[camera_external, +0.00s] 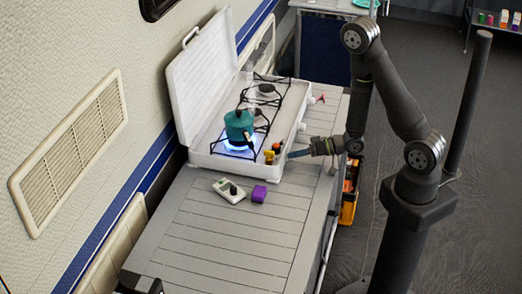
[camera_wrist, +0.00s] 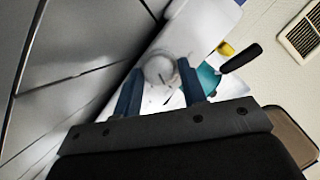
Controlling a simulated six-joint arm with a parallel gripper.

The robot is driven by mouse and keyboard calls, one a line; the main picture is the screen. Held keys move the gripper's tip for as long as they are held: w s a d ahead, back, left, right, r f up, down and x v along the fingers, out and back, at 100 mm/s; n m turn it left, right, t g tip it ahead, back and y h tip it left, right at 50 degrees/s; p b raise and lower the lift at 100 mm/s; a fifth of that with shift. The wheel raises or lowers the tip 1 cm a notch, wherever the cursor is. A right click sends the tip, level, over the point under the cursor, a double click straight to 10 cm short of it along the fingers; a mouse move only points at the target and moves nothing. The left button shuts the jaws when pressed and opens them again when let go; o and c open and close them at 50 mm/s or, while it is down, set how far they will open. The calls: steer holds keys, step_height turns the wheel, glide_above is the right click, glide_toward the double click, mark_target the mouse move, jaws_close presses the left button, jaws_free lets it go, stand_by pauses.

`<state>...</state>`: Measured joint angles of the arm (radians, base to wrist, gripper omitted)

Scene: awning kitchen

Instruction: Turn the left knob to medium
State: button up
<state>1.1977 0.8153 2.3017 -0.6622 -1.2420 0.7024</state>
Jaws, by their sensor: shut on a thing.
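The white gas stove (camera_external: 205,160) stands on the slatted counter with its lid up. A teal pot (camera_external: 239,124) sits on its near burner, over a blue flame. The pot shows partly behind my fingers in the wrist view (camera_wrist: 208,77). My gripper (camera_external: 291,154) is at the stove's front panel, at the knob nearest the camera. In the wrist view, the round pale left knob (camera_wrist: 159,68) lies between my two blue fingers, and my gripper (camera_wrist: 160,84) is shut on it. The knob's pointer setting is too blurred to read. My fingers hide this knob in the external view.
Another knob (camera_external: 302,127) is farther along the panel. Small yellow (camera_external: 268,157) and reddish (camera_external: 276,148) items stand at the stove's near corner. A pale device (camera_external: 230,191) and a purple block (camera_external: 259,194) lie on the counter. The near counter is mostly clear.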

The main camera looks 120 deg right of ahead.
steer(key=shift+n+g+h, duration=0.3)
steer(key=shift+n+g, duration=0.2)
steer(key=shift+n, duration=0.4)
steer(key=o, duration=0.8)
steer(key=v, duration=1.2)
steer(key=shift+a, duration=0.1)
steer(key=shift+w, duration=0.1)
